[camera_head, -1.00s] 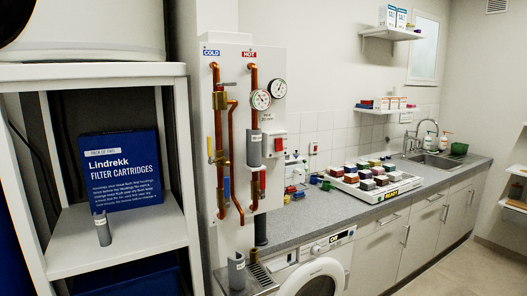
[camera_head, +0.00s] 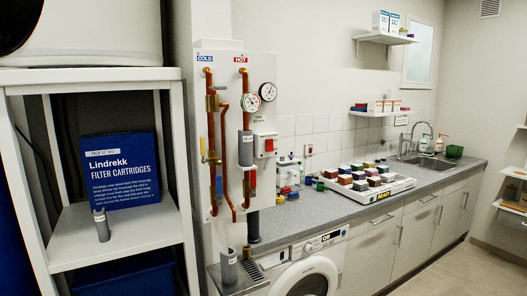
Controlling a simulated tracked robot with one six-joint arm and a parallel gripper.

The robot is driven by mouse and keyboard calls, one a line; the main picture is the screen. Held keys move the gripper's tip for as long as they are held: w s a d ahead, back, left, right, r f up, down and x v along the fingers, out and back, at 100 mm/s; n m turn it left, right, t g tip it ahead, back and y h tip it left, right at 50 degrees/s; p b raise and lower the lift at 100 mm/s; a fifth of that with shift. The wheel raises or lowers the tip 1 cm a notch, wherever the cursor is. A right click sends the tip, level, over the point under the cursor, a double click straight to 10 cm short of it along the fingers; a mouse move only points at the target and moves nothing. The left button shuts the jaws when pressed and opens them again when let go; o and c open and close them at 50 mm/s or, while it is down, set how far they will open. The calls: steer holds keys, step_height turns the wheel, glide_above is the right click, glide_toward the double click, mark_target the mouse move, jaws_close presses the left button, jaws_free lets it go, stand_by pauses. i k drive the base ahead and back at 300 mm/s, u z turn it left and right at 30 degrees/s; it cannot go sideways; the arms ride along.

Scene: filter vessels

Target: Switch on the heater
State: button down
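A white switch box with a red rocker (camera_head: 267,146) is mounted at the right edge of the pipe panel (camera_head: 225,60), below two round gauges. A second, smaller switch with a red part (camera_head: 308,149) is on the tiled wall to its right. I cannot read a heater label on either, nor tell whether either is on or off. My gripper and arm are not in view.
Copper pipes labelled COLD and HOT run down the panel, with grey cartridges (camera_head: 245,148) at the pipework. A white shelf unit (camera_head: 110,250) stands at left. The counter (camera_head: 300,212) holds a tray of coloured blocks (camera_head: 385,194). Floor shows at lower right.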

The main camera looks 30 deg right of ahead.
mark_target(269, 143)
steer(key=z, duration=0.05)
steer(key=i, duration=1)
steer(key=u, duration=0.1)
